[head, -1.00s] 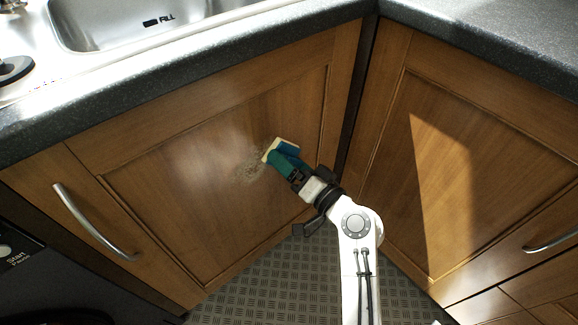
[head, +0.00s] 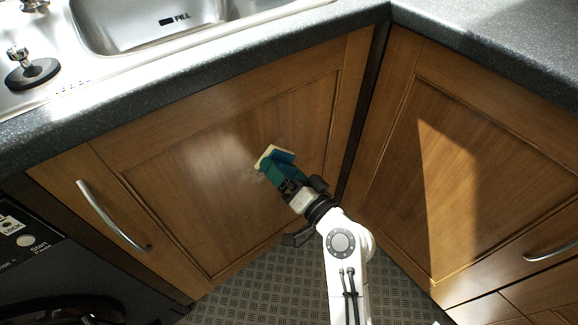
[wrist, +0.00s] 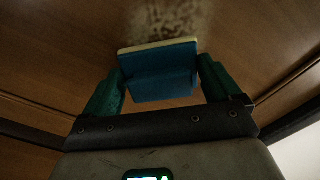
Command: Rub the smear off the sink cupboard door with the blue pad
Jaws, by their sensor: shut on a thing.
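My gripper (head: 273,169) is shut on the blue pad (head: 284,156), which has a pale yellow face turned to the sink cupboard door (head: 192,195). In the wrist view the pad (wrist: 160,75) sits between my two green fingers. The smear (head: 257,172) is a dull, speckled patch on the door's panel, partly hidden behind the pad and fingers. In the wrist view the smear (wrist: 172,22) shows as a brownish blotch just beyond the pad's pale edge. The pad is at the door over the smear's edge; I cannot tell whether it touches.
A curved metal handle (head: 112,217) is on the door's left side. The dark worktop (head: 205,92) with a steel sink (head: 150,25) overhangs the door. A second wooden cupboard door (head: 425,170) stands at right angles on the right. Patterned floor (head: 260,285) lies below.

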